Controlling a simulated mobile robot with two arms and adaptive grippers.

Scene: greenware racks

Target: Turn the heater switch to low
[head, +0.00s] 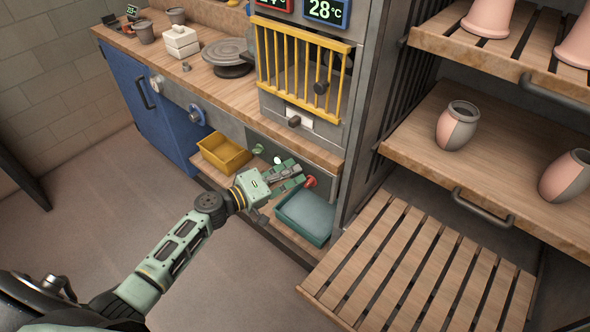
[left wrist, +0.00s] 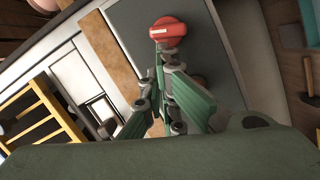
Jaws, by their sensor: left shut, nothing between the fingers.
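A red rotary knob (head: 310,182) sits on the dark panel under the counter; in the left wrist view the red knob (left wrist: 168,32) carries a white mark on its face. No label shows which control is the heater switch. My left gripper (head: 296,176) is shut and empty, with its fingertips just left of the red knob. In the left wrist view the fingertips (left wrist: 170,58) point at the knob and lie close to it; whether they touch it I cannot tell. A dark lever (head: 294,121) on a white plate sits below the yellow-barred guard (head: 300,68). My right gripper is not in view.
A yellow bin (head: 223,152) and a teal bin (head: 300,217) stand on the low shelf beside my left gripper. A green knob (head: 258,148) is on the same panel. A slatted rack (head: 420,270) and shelves with pots (head: 458,125) are at the right.

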